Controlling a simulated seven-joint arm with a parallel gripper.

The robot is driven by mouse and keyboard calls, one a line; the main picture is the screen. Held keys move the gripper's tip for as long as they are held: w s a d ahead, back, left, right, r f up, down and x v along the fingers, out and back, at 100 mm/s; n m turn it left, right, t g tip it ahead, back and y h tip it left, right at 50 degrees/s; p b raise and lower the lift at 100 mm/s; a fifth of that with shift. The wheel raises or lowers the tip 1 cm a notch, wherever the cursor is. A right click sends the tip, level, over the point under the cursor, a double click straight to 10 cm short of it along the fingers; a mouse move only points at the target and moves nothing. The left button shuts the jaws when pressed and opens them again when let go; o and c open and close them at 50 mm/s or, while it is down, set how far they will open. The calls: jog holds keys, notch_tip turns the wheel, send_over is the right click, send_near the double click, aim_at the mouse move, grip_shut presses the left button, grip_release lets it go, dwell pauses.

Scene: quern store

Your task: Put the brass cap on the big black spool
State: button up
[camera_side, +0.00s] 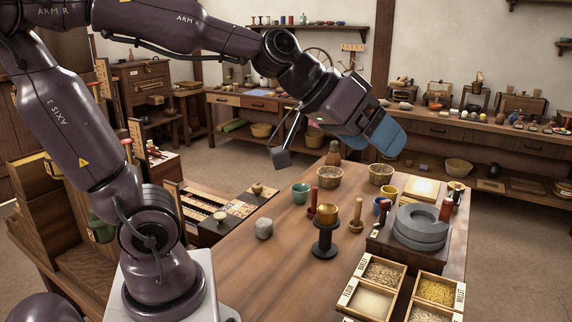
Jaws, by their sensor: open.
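The big black spool (324,242) stands upright on the wooden table. The brass cap (327,211) sits on top of it, looking about level; I cannot tell how snugly it is seated. My gripper (334,149) is open, raised above the table and up from the spool, apart from the cap. One dark finger reaches out to the left, and a blue part shows at the right. I see nothing held between them.
Near the spool stand a red peg (313,204), a wooden peg (356,214), a green cup (301,193) and a grey stone (264,228). A stone quern (421,226) and grain boxes (378,274) fill the right. The table's left front is clear.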

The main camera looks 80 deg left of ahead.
jog(key=s+a+f+g+y, duration=0.1)
jog(key=s+f+g, duration=0.1)
jog(key=s, duration=0.3)
jog(key=s+a+f+m+g+y, duration=0.1)
jog(key=s+f+g, duration=0.1)
jog(key=s, duration=0.4)
jog(key=shift+s+a+f+m, duration=0.15)
jog(key=shift+s+a+m, duration=0.15)
